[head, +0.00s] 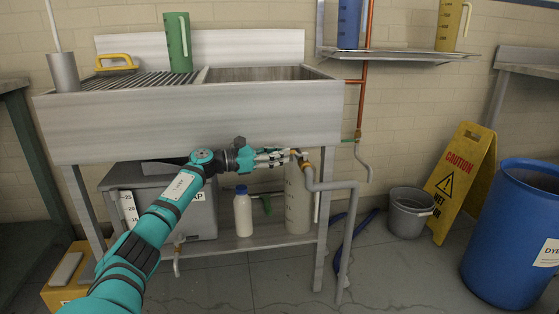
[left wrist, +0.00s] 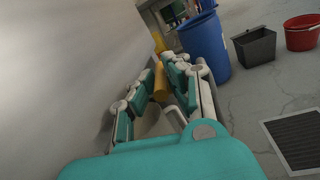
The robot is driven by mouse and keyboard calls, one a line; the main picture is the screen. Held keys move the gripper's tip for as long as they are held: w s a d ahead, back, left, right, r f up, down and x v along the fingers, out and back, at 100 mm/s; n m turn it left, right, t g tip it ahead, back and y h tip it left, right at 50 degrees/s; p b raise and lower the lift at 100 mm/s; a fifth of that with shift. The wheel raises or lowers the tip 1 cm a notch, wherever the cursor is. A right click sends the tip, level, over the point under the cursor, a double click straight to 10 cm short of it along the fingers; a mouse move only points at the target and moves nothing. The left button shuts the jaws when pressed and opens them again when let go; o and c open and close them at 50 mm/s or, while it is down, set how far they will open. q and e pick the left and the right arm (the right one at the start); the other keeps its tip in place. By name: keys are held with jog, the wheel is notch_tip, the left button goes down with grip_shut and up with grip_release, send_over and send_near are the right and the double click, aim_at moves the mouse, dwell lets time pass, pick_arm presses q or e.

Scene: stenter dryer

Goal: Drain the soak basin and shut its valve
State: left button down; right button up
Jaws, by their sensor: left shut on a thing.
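The steel soak basin (head: 200,122) stands against the wall, with a ribbed drainboard on its left and a sunken bowl on its right. The bowl's floor and any water in it are hidden. My left gripper (head: 286,157) is under the basin's front, shut on the brass valve (head: 301,160) above the grey drain pipe (head: 335,186). Its fingers hide much of the valve, so the handle's position is unclear. In the left wrist view the fingers (left wrist: 160,95) are either side of a yellow-brass part (left wrist: 161,82). My right gripper is not in view.
A white bottle (head: 243,212) stands on the lower shelf. A grey bucket (head: 408,213), yellow caution sign (head: 462,178) and blue drum (head: 510,235) are at right. Floor in front is clear.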

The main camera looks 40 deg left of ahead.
pick_arm(q)
jog(key=shift+f, duration=0.1)
dwell(0.3)
jog(key=c, duration=1.3)
grip_release()
jog(key=shift+w+d, duration=0.1)
jog(key=shift+w, duration=0.05)
